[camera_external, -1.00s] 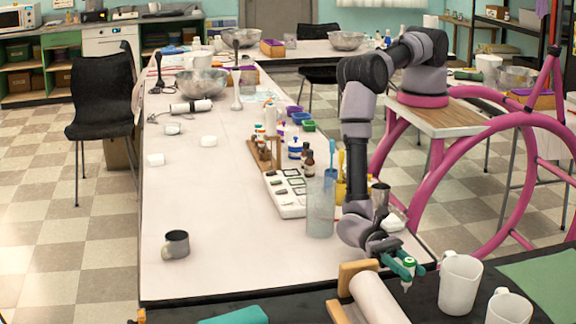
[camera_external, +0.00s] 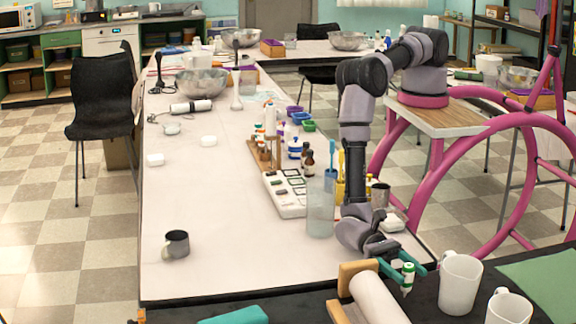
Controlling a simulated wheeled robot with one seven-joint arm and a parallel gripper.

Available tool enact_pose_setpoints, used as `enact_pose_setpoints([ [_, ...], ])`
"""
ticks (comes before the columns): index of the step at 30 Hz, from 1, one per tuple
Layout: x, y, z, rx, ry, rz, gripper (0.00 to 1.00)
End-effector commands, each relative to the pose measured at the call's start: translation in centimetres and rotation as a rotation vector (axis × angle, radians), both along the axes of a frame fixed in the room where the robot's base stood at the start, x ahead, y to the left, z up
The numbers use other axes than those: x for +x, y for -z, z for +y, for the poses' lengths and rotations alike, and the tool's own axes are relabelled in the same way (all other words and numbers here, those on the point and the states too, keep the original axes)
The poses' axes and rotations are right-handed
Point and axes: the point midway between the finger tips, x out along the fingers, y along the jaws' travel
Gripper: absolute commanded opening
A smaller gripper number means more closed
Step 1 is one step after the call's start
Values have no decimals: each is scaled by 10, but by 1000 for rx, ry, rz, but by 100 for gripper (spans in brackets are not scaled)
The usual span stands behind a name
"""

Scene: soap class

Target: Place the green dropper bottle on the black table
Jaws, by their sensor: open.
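My gripper (camera_external: 409,270), with teal fingers, is open around the bottle, one finger on each side. The near finger is close to the bottle's left side.
Two white mugs (camera_external: 460,283) stand right of the bottle. A paper roll on a wooden holder (camera_external: 377,299) is close on the left. A green mat (camera_external: 543,283) lies at the right. The white table (camera_external: 230,220) behind holds a clear cylinder (camera_external: 320,207) and several bottles.

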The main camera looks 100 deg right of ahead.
Motion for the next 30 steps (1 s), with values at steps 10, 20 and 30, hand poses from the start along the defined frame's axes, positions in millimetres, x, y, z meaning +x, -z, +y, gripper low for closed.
enact_pose_setpoints([
  [10, 5, -46, -22, 0, 2, 0, 64],
  [20, 4, -70, -22, -1, 2, 2, 64],
  [30, 17, -106, -30, -3, -36, -68, 64],
])
